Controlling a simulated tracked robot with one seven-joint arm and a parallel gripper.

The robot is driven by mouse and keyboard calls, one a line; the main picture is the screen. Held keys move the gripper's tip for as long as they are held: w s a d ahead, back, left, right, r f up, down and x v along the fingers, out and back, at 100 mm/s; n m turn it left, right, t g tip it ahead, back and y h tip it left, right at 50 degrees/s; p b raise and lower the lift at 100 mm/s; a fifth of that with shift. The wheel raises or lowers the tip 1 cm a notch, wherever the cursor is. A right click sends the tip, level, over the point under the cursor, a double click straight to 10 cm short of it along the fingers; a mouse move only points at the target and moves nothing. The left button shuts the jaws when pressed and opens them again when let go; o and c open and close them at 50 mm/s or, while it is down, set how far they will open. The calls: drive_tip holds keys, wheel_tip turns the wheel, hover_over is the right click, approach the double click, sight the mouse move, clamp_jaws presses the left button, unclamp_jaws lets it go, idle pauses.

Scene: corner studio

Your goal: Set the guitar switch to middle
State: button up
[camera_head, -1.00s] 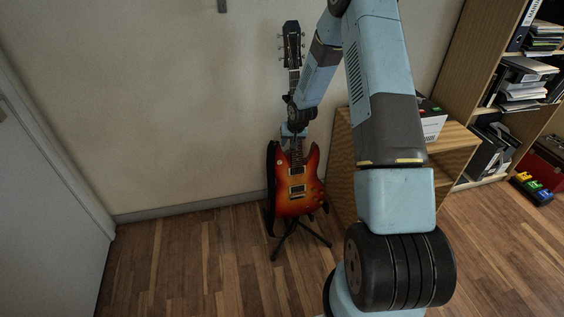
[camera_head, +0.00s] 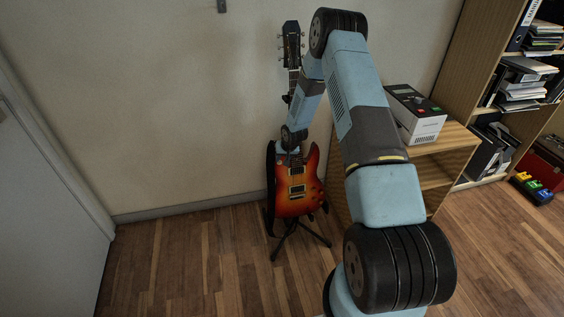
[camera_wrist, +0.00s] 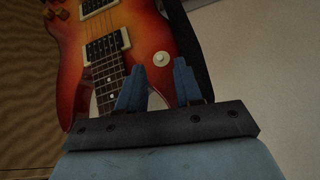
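The red sunburst electric guitar (camera_head: 297,188) stands upright on a floor stand against the wall. In the wrist view the guitar body (camera_wrist: 75,45) appears upside down, with its pickups and strings. A small round cream piece, which looks like the switch (camera_wrist: 161,60), sits on the body near its edge. Its lever position is too small to tell. My gripper (camera_wrist: 158,85) shows two blue fingers with a gap between them, open and empty. The switch appears just beyond the fingertips, between them in the picture. In the head view my gripper (camera_head: 289,148) is at the top of the guitar body, partly hidden by my wrist.
A wooden shelf unit (camera_head: 450,141) with a grey-and-black device (camera_head: 418,118) stands to the right of the guitar. The guitar stand's legs (camera_head: 285,242) spread on the floor. The floor left of the guitar is clear. A bookcase (camera_head: 450,60) stands farther right.

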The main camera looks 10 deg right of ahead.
drive_tip(key=shift+x, duration=1.8)
clamp_jaws()
